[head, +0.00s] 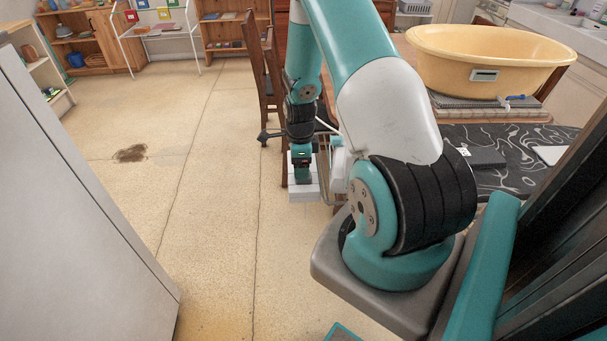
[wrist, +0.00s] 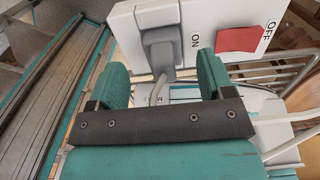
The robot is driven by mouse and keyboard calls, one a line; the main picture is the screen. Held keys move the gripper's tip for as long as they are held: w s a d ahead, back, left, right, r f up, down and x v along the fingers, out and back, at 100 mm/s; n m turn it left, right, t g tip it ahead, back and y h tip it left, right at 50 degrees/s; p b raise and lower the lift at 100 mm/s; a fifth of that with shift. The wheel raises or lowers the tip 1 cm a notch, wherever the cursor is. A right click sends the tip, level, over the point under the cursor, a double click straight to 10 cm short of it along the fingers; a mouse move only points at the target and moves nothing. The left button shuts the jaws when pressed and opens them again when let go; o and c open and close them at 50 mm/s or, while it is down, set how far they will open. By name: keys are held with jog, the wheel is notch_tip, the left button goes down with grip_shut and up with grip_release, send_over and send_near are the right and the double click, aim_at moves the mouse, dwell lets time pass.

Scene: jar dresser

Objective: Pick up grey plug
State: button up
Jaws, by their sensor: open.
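The grey plug (wrist: 160,48) sits in the left part of a white switch box (wrist: 200,28) in the wrist view, with a pale cord hanging down from it. A red rocker switch (wrist: 239,39) with ON and OFF marks is to its right. My gripper (wrist: 163,78) is open, its two teal fingers standing to the left and right of the plug's lower part. I cannot tell whether they reach around it. In the head view my gripper (head: 302,172) points down over the white box (head: 304,192); the plug is not discernible there.
A wooden chair (head: 268,75) stands behind my gripper. To the right, a table with a dark patterned top (head: 510,172) bears a yellow tub (head: 490,55). A grey cabinet (head: 70,210) is at the left. The floor between is mostly clear.

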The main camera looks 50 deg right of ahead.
jog(key=shift+w+d+f+p, duration=0.1)
jog(key=shift+f+p, duration=0.2)
jog(key=shift+f, duration=1.3)
jog(key=c, duration=1)
jog(key=shift+r, duration=0.1)
